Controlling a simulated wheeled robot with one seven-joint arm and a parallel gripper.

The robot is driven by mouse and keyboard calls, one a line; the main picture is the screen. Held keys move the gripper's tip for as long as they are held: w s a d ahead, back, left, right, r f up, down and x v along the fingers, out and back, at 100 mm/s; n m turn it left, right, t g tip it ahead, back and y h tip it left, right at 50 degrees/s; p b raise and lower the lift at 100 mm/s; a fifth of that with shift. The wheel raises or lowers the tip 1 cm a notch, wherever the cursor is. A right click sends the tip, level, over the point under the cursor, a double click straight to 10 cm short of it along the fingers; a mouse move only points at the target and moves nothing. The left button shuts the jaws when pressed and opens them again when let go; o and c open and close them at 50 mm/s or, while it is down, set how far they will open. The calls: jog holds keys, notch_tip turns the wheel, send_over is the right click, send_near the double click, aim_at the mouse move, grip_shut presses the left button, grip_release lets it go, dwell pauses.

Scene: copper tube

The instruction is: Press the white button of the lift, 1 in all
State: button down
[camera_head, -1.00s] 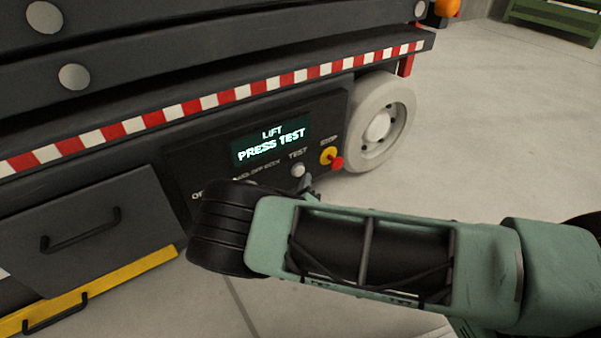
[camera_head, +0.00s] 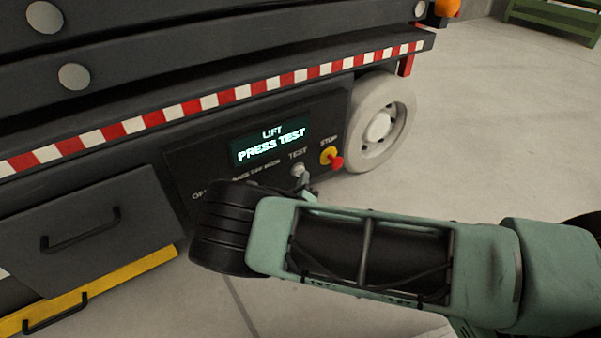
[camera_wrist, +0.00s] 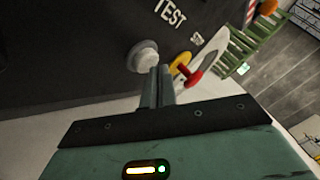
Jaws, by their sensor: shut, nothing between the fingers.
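The white button (camera_wrist: 143,57) sits under the word TEST on the lift's dark control panel (camera_head: 215,160). In the head view the button (camera_head: 298,169) shows just above my gripper's tip. My gripper (camera_wrist: 158,72) is shut and empty. In the wrist view its fingertips overlap the lower right edge of the button; I cannot tell whether they touch it. In the head view my gripper (camera_head: 306,182) is mostly hidden behind my arm. The lift's screen (camera_head: 270,142) reads "LIFT PRESS TEST".
A red stop button on a yellow base (camera_head: 331,158) sits right of the white button, close to my fingers. A pale wheel (camera_head: 380,126) is beyond it. A grey drawer (camera_head: 100,230) with a handle is at the left. Open floor lies right.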

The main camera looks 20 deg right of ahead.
jog(key=shift+w+a, duration=0.1)
jog(key=shift+w, duration=0.25)
dwell(0.3)
jog(key=shift+s, duration=0.15)
jog(key=shift+s+d+p, duration=0.3)
jog(key=shift+s+p, duration=0.4)
jog(key=shift+s+d+p, duration=0.25)
jog(key=shift+s+p, duration=0.3)
jog(key=shift+s, duration=0.25)
jog(key=shift+s+d+p, duration=0.25)
jog(key=shift+s+p, duration=0.3)
jog(key=shift+s, duration=0.25)
jog(key=shift+s+d+p, duration=0.25)
jog(key=shift+s+p, duration=0.3)
jog(key=shift+s, duration=0.25)
jog(key=shift+r, duration=0.1)
